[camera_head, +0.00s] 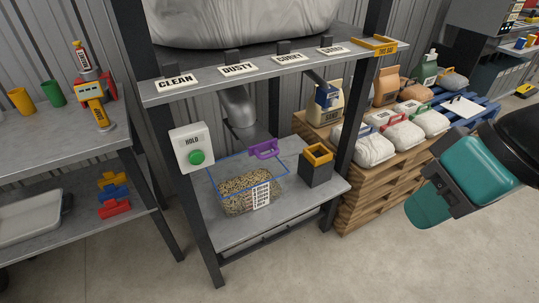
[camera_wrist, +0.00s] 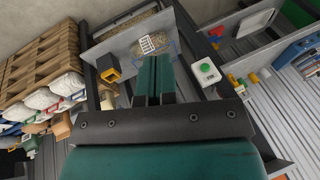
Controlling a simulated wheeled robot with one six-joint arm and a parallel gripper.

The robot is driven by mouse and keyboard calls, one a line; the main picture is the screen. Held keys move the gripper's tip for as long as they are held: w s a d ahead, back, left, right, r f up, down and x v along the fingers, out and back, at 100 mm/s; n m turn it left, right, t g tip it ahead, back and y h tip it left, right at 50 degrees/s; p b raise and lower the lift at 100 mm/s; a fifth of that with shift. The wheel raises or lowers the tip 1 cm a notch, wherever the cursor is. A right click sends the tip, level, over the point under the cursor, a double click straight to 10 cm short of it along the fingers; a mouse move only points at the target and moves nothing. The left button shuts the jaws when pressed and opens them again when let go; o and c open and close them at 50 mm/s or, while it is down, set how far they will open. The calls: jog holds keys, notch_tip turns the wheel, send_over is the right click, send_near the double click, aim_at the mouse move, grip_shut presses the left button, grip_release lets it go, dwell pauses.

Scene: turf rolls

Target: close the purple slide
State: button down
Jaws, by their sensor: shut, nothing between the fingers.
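The purple slide (camera_head: 264,149) is a small piece with a handle-like loop. The container stands on the lower shelf below a grey spout (camera_head: 238,108). It also shows in the wrist view (camera_wrist: 152,45), where I cannot make out the slide. My gripper (camera_head: 424,212) is at the right of the head view, well apart from the slide, in front of the pallet. In the wrist view its teal fingers (camera_wrist: 155,78) are together and empty.
A dark box with a yellow rim (camera_head: 317,163) stands right of the container. A white HOLD panel with a green button (camera_head: 196,157) is at the front left post. The labelled upper shelf (camera_head: 270,66) overhangs. Pallets (camera_head: 365,180) with bags stand to the right.

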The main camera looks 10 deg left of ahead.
jog(key=w+a+f+m+t+y+b, duration=0.1)
jog(key=w+a+f+m+t+b, duration=0.3)
jog(key=w+f+m, duration=0.25)
jog(key=w+a+f+m+t+y+b, duration=0.1)
jog(key=w+a+f+m+t+b, duration=0.3)
jog(key=w+f, duration=0.4)
jog(key=m+t+y+b, duration=0.3)
jog(key=m+t+b, duration=0.1)
jog(key=m, duration=0.2)
send_near(271, 156)
jog(key=p+x, duration=0.1)
jog(key=x, duration=0.6)
jog(key=shift+w+a+f, duration=0.15)
jog(key=shift+w+a, duration=0.05)
